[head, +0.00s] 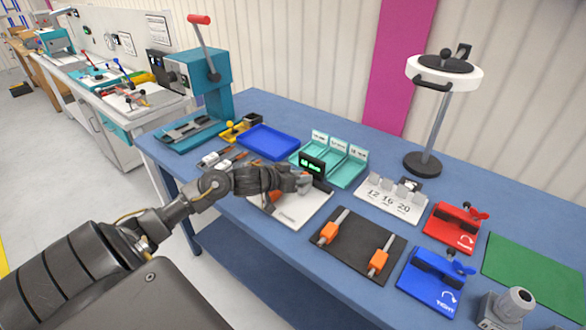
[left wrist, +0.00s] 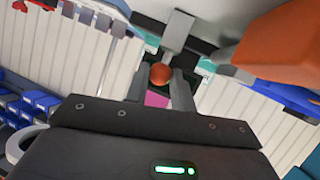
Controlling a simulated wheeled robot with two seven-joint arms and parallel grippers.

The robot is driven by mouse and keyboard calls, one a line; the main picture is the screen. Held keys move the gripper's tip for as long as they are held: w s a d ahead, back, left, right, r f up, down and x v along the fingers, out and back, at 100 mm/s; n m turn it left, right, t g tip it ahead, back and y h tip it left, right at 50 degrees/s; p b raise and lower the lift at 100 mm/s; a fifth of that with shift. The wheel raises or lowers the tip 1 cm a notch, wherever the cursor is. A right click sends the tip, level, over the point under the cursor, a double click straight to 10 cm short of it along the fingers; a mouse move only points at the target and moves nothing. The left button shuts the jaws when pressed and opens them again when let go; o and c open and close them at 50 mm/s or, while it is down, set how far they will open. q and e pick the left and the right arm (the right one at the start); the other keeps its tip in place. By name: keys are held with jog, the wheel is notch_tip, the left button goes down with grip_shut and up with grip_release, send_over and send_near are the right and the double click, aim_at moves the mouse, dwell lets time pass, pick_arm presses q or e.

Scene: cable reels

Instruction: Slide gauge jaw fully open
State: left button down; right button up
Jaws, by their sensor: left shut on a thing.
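The gauge (head: 312,163) has a small black display with green digits and sits at the back of a white plate (head: 290,213) on the blue bench. My left gripper (head: 301,184) reaches over the plate from the left, right at the gauge, and hides most of its slide and jaw. In the left wrist view its two grey fingers (left wrist: 160,82) are closed about a round orange-brown knob (left wrist: 160,74). A pale grey bar (left wrist: 179,32) stands just beyond the knob. How far the jaw stands open cannot be told. My right gripper is not in view.
A black board (head: 357,248) with two orange clamps lies right of the plate. Teal bins (head: 345,168) and a blue tray (head: 268,141) stand behind. A white numbered block (head: 392,203), red fixture (head: 456,228) and blue fixture (head: 434,280) fill the right side.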

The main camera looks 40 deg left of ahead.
pick_arm(q)
jog(key=shift+d, duration=0.1)
jog(key=c, duration=1.3)
grip_release()
jog(key=shift+d, duration=0.15)
jog(key=shift+o, duration=0.6)
jog(key=shift+s+a, duration=0.25)
jog(key=shift+s, duration=0.05)
jog(key=b+v, duration=0.1)
jog(key=v, duration=0.9)
jog(key=shift+r, duration=0.15)
